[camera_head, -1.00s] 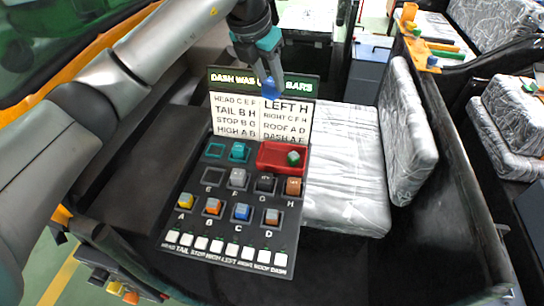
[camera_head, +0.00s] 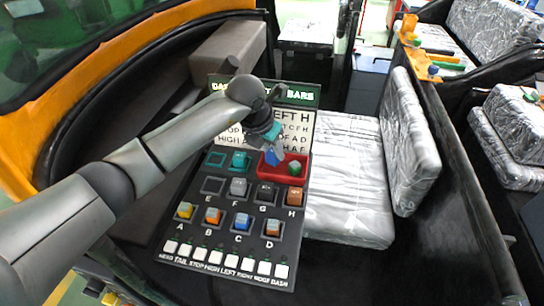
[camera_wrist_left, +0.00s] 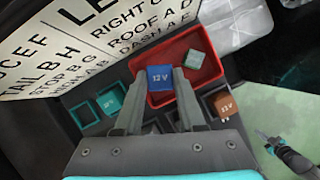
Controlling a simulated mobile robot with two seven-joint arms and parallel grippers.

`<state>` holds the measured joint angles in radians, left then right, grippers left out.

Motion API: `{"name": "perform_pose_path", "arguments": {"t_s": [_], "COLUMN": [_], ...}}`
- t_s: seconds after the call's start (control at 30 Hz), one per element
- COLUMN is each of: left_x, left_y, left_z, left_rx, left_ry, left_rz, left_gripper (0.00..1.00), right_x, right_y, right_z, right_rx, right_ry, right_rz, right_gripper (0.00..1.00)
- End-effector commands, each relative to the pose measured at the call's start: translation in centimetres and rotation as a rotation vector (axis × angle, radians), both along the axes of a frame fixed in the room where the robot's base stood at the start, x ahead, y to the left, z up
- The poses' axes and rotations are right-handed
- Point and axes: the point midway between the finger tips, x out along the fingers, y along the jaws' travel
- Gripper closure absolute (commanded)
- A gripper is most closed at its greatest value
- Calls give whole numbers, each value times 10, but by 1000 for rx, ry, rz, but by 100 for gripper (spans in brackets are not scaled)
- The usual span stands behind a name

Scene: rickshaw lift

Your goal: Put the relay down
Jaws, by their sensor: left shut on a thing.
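My left gripper (camera_head: 270,137) is shut on a blue relay (camera_head: 273,156) marked 12V. The relay also shows between the two fingers in the left wrist view (camera_wrist_left: 161,77). It is at the left part of the red tray (camera_head: 296,160); I cannot tell whether it touches the tray floor. A green relay (camera_head: 295,168) sits in the right part of the tray, apart from the blue one. In the left wrist view, what looks like my right gripper (camera_wrist_left: 268,142) is at the lower right, away from the panel; its fingers are too small to judge.
The dark panel (camera_head: 203,228) holds several coloured relays in lettered sockets, including a teal relay (camera_head: 239,160) and an orange one (camera_head: 295,196). Socket E (camera_head: 212,186) is empty. A text board (camera_head: 299,122) stands behind the tray. A wrapped seat (camera_head: 345,190) is at the right.

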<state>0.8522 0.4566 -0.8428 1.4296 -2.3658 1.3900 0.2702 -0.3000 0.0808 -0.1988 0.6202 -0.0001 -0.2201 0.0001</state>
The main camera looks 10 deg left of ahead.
Motion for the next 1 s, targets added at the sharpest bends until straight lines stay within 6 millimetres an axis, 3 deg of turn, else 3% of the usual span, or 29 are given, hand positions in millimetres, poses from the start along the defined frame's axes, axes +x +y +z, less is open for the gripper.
{"name": "perform_pose_path", "arguments": {"t_s": [0.13, 0.53, 0.57, 0.6, 0.67, 1.0], "left_x": [0, 0, 0, 0, 0, 0], "left_y": [0, 0, 0, 0, 0, 0], "left_z": [-24, -29, -29, -28, -28, -23], "left_rx": [0, 1, 1, 1, 1, 0], "left_ry": [2, 0, 1, 1, 1, 1], "left_rz": [2, 0, 1, 1, 1, 1], "left_gripper": [100, 100, 58, 53, 49, 49], "right_x": [0, 0, 0, 0, 0, 0], "right_y": [0, 0, 0, 0, 0, 1], "right_z": [-4, -7, -6, -6, -6, -2], "right_rx": [0, 0, 0, 0, 0, 1], "right_ry": [0, 0, 0, 0, 0, 0], "right_rz": [0, 1, 1, 1, 1, 1], "right_gripper": [100, 100, 100, 100, 100, 100]}}
